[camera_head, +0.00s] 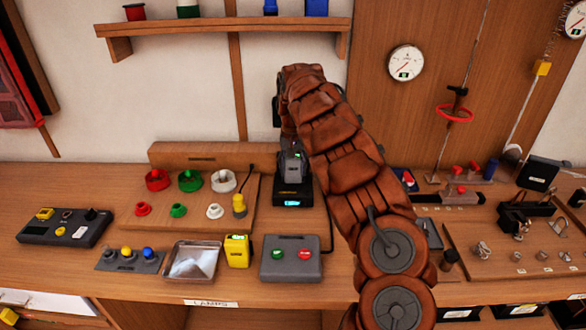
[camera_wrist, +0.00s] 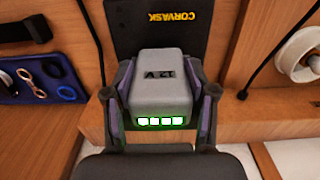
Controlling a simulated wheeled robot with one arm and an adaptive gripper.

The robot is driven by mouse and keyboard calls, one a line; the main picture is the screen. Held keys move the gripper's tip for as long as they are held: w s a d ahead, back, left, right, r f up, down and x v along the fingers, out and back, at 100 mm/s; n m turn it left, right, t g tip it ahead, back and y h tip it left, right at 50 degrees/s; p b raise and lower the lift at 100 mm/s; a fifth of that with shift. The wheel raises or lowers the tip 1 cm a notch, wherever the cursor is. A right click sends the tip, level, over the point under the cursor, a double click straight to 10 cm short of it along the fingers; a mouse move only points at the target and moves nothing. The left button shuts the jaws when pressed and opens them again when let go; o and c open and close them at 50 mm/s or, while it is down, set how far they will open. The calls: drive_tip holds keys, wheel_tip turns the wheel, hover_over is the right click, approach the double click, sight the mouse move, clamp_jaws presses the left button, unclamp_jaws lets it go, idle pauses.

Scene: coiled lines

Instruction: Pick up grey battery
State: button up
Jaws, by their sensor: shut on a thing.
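The grey battery (camera_wrist: 160,88) fills the middle of the wrist view, marked 12 V, with a row of green lights on its near face. My gripper (camera_wrist: 161,98) is shut on it, with one finger against each side. In the head view the battery (camera_head: 291,165) is upright at the black charger (camera_head: 292,193), which has a lit blue display. The charger, marked CORVASK, also shows behind the battery in the wrist view (camera_wrist: 160,25). I cannot tell whether the battery still touches the charger. My arm hides part of the gripper in the head view.
A yellow battery (camera_head: 237,251) and a grey two-button box (camera_head: 291,259) stand in front of the charger. A board with coloured lamps (camera_head: 180,205) is to the left. A cable (camera_head: 331,225) runs beside the charger.

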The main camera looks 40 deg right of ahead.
wheel_tip(320, 180, up, 9)
drive_tip(key=shift+w+f+b, duration=0.1)
drive_tip(key=shift+b, duration=0.8)
drive_tip(key=shift+r, duration=0.85)
